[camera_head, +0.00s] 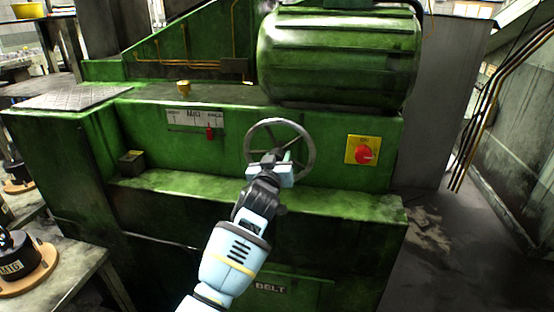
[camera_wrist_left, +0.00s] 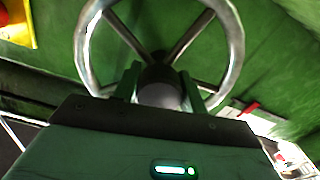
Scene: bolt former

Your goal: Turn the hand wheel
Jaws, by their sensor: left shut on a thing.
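The hand wheel (camera_head: 280,121) is a grey metal ring with spokes, on the front of the green machine (camera_head: 345,180). It also shows large in the left wrist view (camera_wrist_left: 236,45), with its dark hub in the middle. My left gripper (camera_head: 278,164) is in front of the wheel's lower middle. In the left wrist view its two fingers (camera_wrist_left: 160,92) stand on either side of the hub, shut on the wheel there. The exact contact is partly hidden by the gripper. My right gripper is in neither view.
A yellow switch plate with a red knob (camera_head: 365,154) is right of the wheel. A scale plate (camera_head: 190,117) with a red pointer (camera_head: 210,134) is to the left. A green ledge (camera_head: 190,190) juts out below. A ribbed motor housing (camera_head: 340,55) is above.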

